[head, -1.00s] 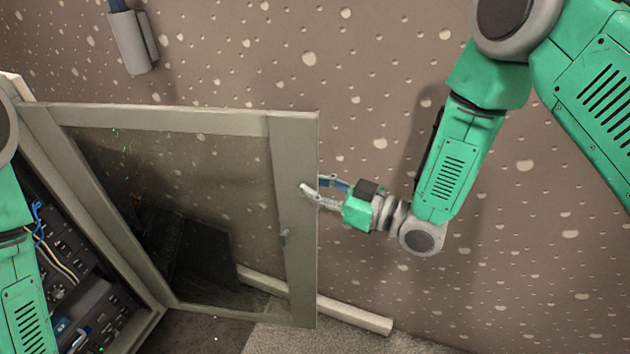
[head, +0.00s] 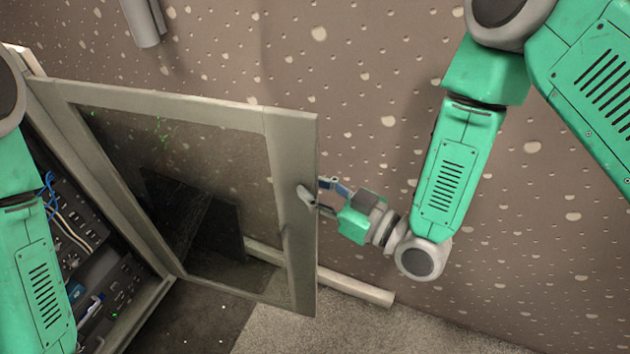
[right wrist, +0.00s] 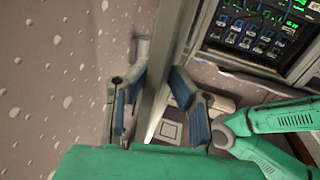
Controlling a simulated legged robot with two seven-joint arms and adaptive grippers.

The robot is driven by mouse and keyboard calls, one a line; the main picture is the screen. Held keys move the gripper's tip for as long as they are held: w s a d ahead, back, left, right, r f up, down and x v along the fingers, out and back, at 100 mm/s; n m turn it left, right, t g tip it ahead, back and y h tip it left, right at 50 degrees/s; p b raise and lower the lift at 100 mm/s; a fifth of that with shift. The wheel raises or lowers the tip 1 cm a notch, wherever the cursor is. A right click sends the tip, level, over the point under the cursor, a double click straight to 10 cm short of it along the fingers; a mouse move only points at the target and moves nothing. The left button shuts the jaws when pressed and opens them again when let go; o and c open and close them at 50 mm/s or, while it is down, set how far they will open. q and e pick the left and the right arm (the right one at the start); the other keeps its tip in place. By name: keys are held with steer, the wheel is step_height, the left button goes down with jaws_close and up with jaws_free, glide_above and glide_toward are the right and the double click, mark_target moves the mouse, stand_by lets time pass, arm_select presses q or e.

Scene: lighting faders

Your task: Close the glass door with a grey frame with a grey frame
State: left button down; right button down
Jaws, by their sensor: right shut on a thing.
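The glass door with a grey frame (head: 291,150) stands open, swung out to the right from the cabinet at the left. My right gripper (head: 316,191) is shut on the free right edge of the door frame, about halfway up, with one finger on each side. In the right wrist view, the two fingers (right wrist: 158,80) straddle the narrow door frame edge (right wrist: 172,30). Part of the far finger is hidden behind the frame in the head view. My left arm shows at the left of the head view, but its gripper is out of sight.
The open cabinet (head: 95,270) holds modules, cables and small lights; my left arm partly covers it. A spotted brown wall (head: 400,60) is behind the door. A grey fixture (head: 143,22) hangs on the wall. A pale bar (head: 360,288) lies along its foot.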

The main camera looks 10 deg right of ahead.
steer(key=shift+r, duration=0.1)
steer(key=s+a+m+t+h, duration=0.1)
steer(key=s+a, duration=0.3)
steer(key=s, duration=0.2)
steer(key=shift+s+m+h+p, duration=0.2)
steer(key=shift+m+h+p, duration=0.1)
steer(key=shift+p, duration=0.1)
stand_by(0.4)
steer(key=shift+t, duration=0.3)
steer(key=s+a+m+t+h, duration=0.1)
steer(key=s+a+h, duration=0.1)
steer(key=s+a, duration=0.2)
steer(key=shift+s+a, duration=0.35)
steer(key=shift+s, duration=0.55)
